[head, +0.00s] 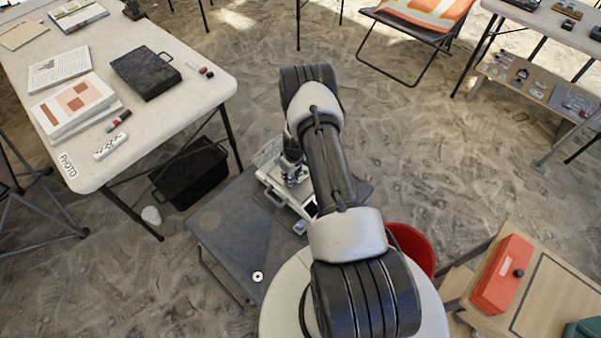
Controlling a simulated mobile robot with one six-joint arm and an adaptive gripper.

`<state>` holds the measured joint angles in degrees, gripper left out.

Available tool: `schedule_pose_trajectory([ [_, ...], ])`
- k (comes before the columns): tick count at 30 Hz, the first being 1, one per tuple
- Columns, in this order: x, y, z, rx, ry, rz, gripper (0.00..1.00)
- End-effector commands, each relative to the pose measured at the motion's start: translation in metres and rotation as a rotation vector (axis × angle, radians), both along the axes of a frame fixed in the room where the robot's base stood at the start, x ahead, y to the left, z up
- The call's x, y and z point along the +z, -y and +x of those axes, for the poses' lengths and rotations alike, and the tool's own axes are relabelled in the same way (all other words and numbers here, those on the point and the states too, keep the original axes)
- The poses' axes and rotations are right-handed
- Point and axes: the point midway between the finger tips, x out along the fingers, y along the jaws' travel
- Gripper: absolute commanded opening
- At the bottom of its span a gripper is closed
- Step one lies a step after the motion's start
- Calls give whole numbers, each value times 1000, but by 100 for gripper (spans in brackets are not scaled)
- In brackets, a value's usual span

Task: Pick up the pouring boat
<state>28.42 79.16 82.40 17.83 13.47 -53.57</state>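I cannot make out a pouring boat for certain in the head view. My arm reaches away over a low grey table (235,230) and hides part of its top. My gripper (292,178) points down at the far side of this table, over or beside a white device or tray (272,178). The fingertips are small and partly covered by the arm, so I cannot tell whether they are open or hold anything. A small dark panel (311,208) and a small pale grey item (300,227) show beside the arm.
A small white ring-shaped piece (257,276) lies on the grey table's near part. A white table (190,100) with papers and a black case (145,72) stands at left. A black crate (190,175) is below it. A red bucket (412,248) and orange box (502,275) are at right.

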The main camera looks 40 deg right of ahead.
Motion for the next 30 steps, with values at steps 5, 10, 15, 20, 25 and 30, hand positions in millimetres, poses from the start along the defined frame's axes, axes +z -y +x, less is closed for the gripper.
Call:
schedule_pose_trajectory([
  [5, 0, 0, 0, 0, 0, 0, 8],
  [10, 0, 0, 0, 0, 0, 0, 0],
  [15, 0, 0, 0, 0, 0, 0, 0],
  [20, 3, 0, 0, 0, 0, 0, 0],
  [25, 18, 1, 1, 0, 1, -1, 0],
  [30, 51, 1, 1, 0, 2, -2, 0],
])
